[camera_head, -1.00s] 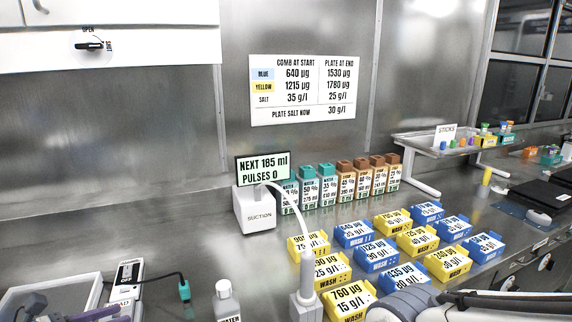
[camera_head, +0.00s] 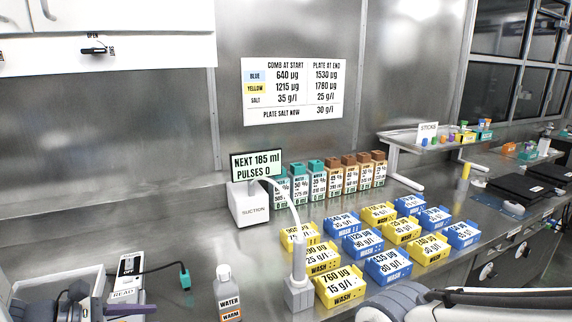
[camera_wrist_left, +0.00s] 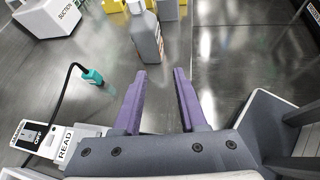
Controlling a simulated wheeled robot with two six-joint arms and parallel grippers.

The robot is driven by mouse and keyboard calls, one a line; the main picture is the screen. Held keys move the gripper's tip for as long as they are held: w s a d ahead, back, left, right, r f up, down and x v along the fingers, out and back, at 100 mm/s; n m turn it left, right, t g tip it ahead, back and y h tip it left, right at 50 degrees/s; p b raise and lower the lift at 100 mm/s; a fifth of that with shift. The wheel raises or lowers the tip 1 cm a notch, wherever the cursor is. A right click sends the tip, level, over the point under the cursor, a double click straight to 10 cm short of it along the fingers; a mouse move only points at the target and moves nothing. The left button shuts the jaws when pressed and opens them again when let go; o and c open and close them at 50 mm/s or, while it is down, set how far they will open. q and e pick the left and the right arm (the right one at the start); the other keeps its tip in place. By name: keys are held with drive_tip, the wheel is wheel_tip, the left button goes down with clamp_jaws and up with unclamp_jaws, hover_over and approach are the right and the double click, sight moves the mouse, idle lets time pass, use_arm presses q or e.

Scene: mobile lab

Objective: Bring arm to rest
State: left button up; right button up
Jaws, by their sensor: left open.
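My left gripper (camera_wrist_left: 160,76) is open, its two purple fingers apart with nothing between them. In the head view only part of it shows, at the bottom left, with a purple finger (camera_head: 122,309). A grey bottle (camera_wrist_left: 146,38) stands upright on the steel bench a little beyond the fingertips, apart from them. In the head view this bottle (camera_head: 225,285) reads WATER WARM. My right arm shows only as a grey link at the bottom right of the head view. Its gripper is out of view.
A READ device (camera_head: 130,272) with a black cable and teal plug (camera_head: 184,278) lies near the left gripper. The suction unit (camera_head: 247,204), its upright nozzle (camera_head: 298,270), labelled bottles (camera_head: 334,180) and yellow and blue wash boxes (camera_head: 388,264) fill the middle and right. The bench behind the plug is clear.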

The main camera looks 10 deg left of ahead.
use_arm(q)
drive_tip(key=s+d+r+m+g+y+p, duration=0.1)
drive_tip(key=s+d+m+g, duration=0.1)
drive_tip(key=d+m+g, duration=0.6)
drive_tip(key=s+d+r+m+g+p, duration=0.1)
drive_tip(key=s+d+r+m, duration=0.1)
drive_tip(key=d+m, duration=0.75)
drive_tip(key=s+d+r+m+y+p, duration=0.1)
drive_tip(key=s+d+r+m+y, duration=0.1)
drive_tip(key=s+d+m, duration=0.3)
drive_tip(key=s+d+r+m+y+p, duration=0.1)
drive_tip(key=s+d+r+m+y, duration=0.1)
drive_tip(key=s+d+m+y, duration=0.2)
drive_tip(key=shift+s+d+m+t, duration=0.4)
drive_tip(key=shift+d+m, duration=1.1)
drive_tip(key=shift+m, duration=1.75)
drive_tip(key=shift+s, duration=0.1)
